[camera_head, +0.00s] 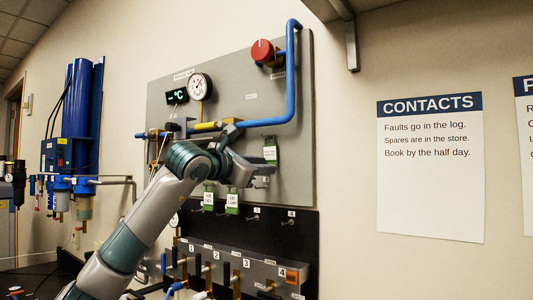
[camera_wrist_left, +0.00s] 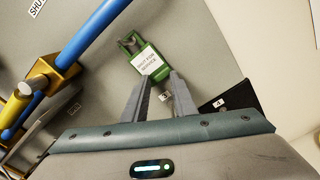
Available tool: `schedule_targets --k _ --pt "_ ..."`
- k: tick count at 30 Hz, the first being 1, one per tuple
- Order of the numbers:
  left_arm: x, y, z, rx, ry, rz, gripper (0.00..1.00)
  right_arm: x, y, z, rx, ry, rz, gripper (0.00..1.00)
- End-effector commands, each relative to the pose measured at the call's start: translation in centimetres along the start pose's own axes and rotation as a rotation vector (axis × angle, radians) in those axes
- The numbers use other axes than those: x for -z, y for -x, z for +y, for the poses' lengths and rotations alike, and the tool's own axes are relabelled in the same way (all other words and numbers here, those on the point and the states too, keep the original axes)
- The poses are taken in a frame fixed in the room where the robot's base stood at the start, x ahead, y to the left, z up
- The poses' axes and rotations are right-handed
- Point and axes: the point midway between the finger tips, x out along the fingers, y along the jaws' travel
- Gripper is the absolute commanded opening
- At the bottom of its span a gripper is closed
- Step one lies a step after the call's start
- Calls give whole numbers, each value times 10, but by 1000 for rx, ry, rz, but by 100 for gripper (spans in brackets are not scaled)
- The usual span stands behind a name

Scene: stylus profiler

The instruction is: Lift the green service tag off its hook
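The green service tag (camera_head: 271,151) hangs on the grey panel, right of my left gripper (camera_head: 262,171) in the head view. In the left wrist view the tag (camera_wrist_left: 148,60) has a white label reading "SHUT FOR SERVICE" and a green loop at its top. The two fingers of my left gripper (camera_wrist_left: 161,77) are apart, with their tips at the tag's lower end. I cannot tell whether they touch it. The hook is not clear in either view. My right gripper is not in view.
Two more green tags (camera_head: 208,197) (camera_head: 232,203) hang below my left gripper. A blue pipe (camera_head: 290,80), a yellow fitting (camera_wrist_left: 57,78), a red knob (camera_head: 262,51) and a gauge (camera_head: 200,87) are on the panel. Numbered valves (camera_head: 236,266) stand below.

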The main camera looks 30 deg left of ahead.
Motion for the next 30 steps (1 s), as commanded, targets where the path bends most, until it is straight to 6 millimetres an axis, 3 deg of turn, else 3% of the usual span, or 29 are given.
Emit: schedule_targets --k 21,25,30 --pt "-1 0 0 0 0 -1 25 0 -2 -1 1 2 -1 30" --pt "-1 0 0 0 0 -1 0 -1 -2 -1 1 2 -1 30" --pt "-1 0 0 0 0 -1 0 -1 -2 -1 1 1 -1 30"
